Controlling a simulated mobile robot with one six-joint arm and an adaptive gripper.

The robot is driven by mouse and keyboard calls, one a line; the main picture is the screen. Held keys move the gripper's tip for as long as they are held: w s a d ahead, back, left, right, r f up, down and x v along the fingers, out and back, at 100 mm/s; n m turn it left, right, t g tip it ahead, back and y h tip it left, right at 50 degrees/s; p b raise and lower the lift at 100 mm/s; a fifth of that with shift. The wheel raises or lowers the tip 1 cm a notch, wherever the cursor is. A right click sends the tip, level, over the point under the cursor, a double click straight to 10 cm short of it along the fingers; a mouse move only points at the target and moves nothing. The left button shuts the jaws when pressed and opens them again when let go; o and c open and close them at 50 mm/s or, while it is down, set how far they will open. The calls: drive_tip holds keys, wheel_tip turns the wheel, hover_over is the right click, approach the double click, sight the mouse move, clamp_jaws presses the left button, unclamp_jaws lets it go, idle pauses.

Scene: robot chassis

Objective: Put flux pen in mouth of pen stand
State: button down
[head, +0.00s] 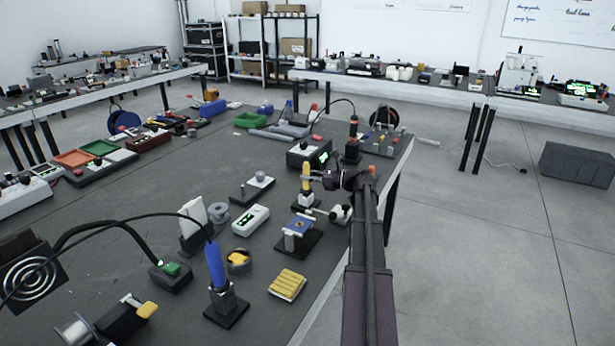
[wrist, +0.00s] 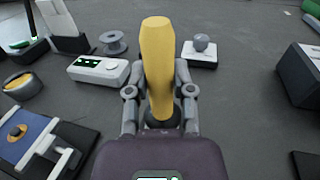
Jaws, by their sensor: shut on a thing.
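The flux pen (head: 306,168) is yellow and upright near the table's right edge. In the wrist view the flux pen (wrist: 158,55) stands between the two grey fingers of my gripper (wrist: 160,82), which is shut on it. My gripper (head: 312,181) reaches the pen from the right in the head view. The pen stand (head: 304,203), with a grey holder on a dark base, is directly below the pen. A dark round part shows at the pen's lower end in the wrist view. I cannot tell whether the tip is inside the mouth or just above it.
A blue-topped fixture (head: 298,226) stands in front of the stand. A white meter (head: 251,219) and a small plate with a grey knob (head: 259,180) are to the left. A dark box with a green display (head: 310,154) is close behind.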

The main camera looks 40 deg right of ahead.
drive_tip(key=shift+f+b, duration=0.5)
drive_tip(key=shift+f, duration=0.1)
drive_tip(key=shift+c, duration=2)
unclamp_jaws()
drive_tip(key=v, duration=1.2)
wheel_tip(320, 180, up, 10)
drive_tip(key=p, duration=1)
